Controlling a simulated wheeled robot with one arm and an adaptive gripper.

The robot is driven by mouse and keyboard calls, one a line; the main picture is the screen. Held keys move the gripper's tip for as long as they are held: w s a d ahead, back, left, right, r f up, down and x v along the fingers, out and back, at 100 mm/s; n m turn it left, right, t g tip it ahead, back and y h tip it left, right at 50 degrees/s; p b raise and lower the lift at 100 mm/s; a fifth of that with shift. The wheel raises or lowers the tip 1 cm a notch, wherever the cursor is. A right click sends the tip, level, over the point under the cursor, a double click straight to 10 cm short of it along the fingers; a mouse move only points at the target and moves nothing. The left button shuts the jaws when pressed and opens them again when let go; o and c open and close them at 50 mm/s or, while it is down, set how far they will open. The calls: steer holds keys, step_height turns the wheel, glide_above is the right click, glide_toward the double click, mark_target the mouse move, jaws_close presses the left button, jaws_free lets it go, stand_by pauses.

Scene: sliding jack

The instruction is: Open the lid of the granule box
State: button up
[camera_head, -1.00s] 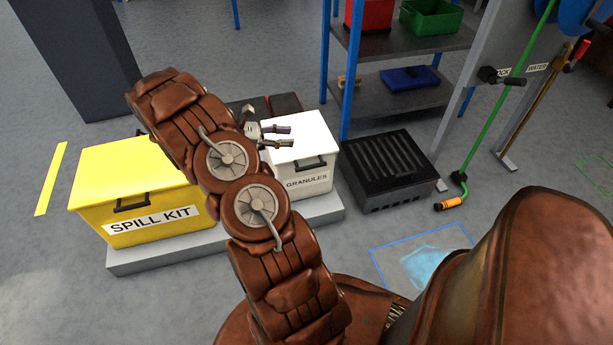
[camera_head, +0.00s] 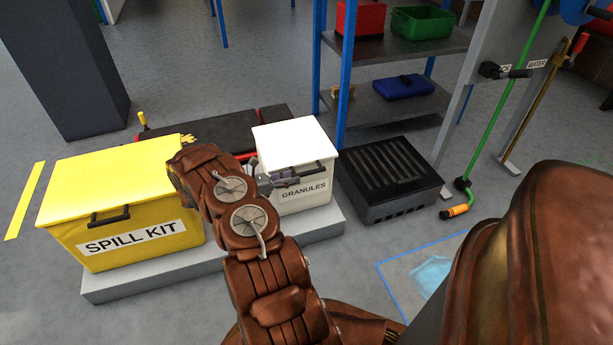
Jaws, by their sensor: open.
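The granule box (camera_head: 306,198) is a white bin labelled GRANULES, standing on a low grey plinth. Its white lid (camera_head: 291,140) is shut, and a dark handle shows at the front under the lid's edge. My gripper (camera_head: 298,177) is at the front left of the box, close to the handle. Its fingers are apart and point right. I cannot tell whether they touch the handle. My arm hides part of the plinth and the gap between the two bins.
A yellow SPILL KIT box (camera_head: 110,205) stands left of the granule box on the same plinth (camera_head: 150,282). A black slatted crate (camera_head: 390,178) sits to the right. A blue-post shelf (camera_head: 395,105) stands behind. A blue-outlined floor patch with a puddle (camera_head: 432,272) lies at front right.

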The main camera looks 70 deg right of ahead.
mark_target(308, 173)
steer(key=shift+b+x, duration=0.75)
steer(key=shift+x, duration=2.4)
jaws_close()
